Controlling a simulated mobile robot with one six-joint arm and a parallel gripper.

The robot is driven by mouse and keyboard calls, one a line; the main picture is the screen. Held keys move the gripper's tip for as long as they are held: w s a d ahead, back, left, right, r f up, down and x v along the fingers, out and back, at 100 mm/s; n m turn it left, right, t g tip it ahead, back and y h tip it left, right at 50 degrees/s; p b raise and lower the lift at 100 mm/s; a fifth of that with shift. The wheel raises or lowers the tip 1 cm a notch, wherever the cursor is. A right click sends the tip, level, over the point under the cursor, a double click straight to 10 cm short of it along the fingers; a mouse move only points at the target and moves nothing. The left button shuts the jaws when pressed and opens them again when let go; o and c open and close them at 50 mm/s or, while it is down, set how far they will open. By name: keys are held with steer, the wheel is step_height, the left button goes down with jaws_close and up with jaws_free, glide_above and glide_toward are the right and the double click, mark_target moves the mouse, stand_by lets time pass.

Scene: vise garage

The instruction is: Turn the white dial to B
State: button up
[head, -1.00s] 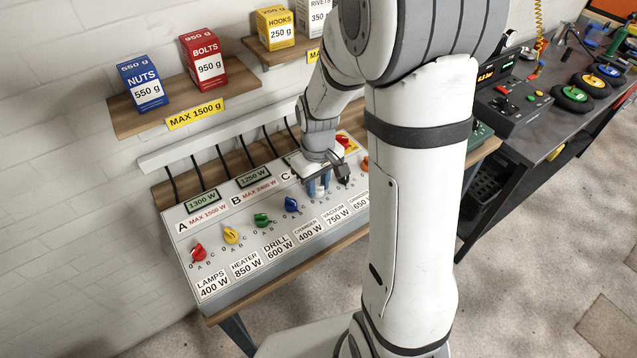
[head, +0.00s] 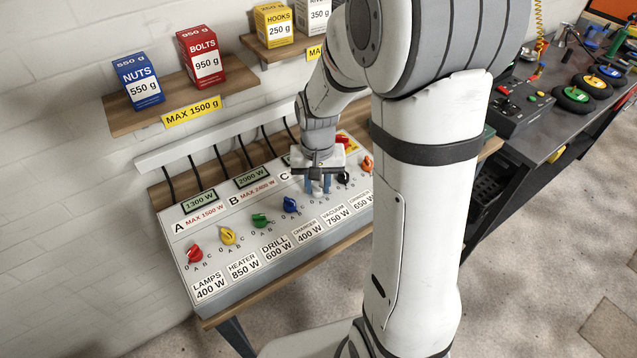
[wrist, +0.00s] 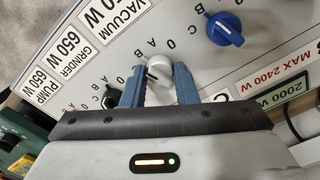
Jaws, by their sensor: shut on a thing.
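The white dial (wrist: 157,66) is on the sloped panel at the vacuum position, marked 750 W. In the wrist view it sits between the two blue fingers of my gripper (wrist: 158,84), which are shut on it. In the head view my gripper (head: 319,188) is down at the panel and hides most of the dial. Letters show around the dial, but its exact pointing is hard to read. Display B (head: 253,177) reads 2000 W above a MAX 2400 W label. Display A (head: 199,202) reads 1300 W.
Red (head: 194,251), yellow (head: 228,236), green (head: 259,220) and blue (head: 290,204) dials lie left of my gripper. An orange dial (head: 367,163) and a black dial (wrist: 109,97) are close by. Shelves with boxes hang above the panel.

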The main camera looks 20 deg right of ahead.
mark_target(318, 185)
stand_by(0.4)
steer(key=o, duration=1)
step_height(318, 185, up, 8)
steer(key=shift+f, duration=0.1)
steer(key=s+r+n+t, duration=0.1)
steer(key=s+r, duration=0.1)
steer(key=s, duration=0.3)
steer(key=s+r+n+t, duration=0.1)
steer(key=s, duration=0.3)
steer(key=s+r+t, duration=0.1)
steer(key=s+r, duration=0.1)
steer(key=s, duration=0.3)
steer(key=shift+s+d+r+n, duration=0.2)
steer(key=shift+s+r+n, duration=0.1)
steer(key=shift+s+n, duration=0.1)
